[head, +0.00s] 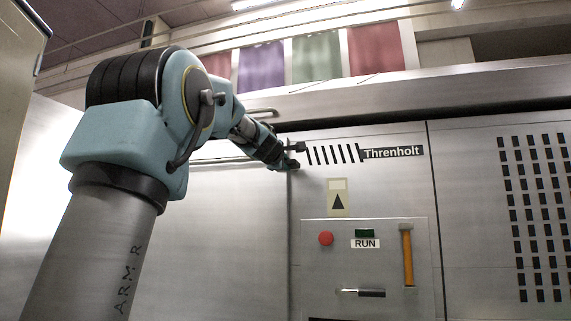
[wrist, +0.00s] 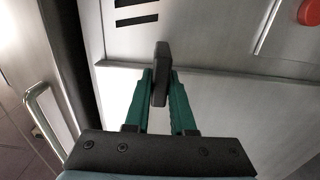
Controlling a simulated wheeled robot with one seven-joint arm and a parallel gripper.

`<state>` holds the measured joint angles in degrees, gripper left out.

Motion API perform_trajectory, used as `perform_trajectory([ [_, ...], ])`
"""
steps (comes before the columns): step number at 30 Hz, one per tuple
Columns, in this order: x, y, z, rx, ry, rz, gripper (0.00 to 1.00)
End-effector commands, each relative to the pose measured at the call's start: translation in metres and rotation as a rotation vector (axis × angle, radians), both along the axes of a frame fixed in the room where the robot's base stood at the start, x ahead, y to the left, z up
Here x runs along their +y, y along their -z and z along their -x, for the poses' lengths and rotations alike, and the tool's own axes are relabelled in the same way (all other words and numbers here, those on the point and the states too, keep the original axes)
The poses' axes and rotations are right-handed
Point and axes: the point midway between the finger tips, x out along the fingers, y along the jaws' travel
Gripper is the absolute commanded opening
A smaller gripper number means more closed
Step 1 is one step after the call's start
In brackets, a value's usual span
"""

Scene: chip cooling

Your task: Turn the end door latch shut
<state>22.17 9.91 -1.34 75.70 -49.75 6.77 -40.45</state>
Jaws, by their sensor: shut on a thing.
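The door latch is a dark, flat grip (wrist: 161,74) in the middle of the wrist view. It stands roughly upright in that picture, between the green fingers of my gripper (wrist: 160,92). The fingers are closed on its two sides, and its upper end sticks out past them. In the head view my gripper (head: 291,156) is at the seam left of the black slots, and a dark piece of the latch (head: 297,147) shows beside it. The fingers hide much of the latch. A large plain steel panel (head: 235,225) lies left of the seam.
The front right of the seam carries a red button (head: 325,239), a RUN sign (head: 365,243), an orange-handled tool (head: 407,255) and a small handle (head: 360,293). A pale bar handle (wrist: 45,112) and a dark gap show left in the wrist view.

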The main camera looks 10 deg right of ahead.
Motion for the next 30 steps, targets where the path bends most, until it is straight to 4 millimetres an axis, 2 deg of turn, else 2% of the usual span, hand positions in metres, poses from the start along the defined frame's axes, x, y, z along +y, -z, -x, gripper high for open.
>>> perform_trajectory([
  [13, 0.0005, 0.001, -0.0004, 0.007, -0.001, 0.011, 0.0],
  [14, 0.0005, 0.0011, -0.0004, 0.007, -0.001, 0.011, 0.24],
  [21, 0.0003, 0.0008, -0.0003, 0.007, 0.0, 0.01, 0.51],
  [30, 0.001, 0.0006, 0.0015, 0.005, 0.0, 0.01, 0.53],
])
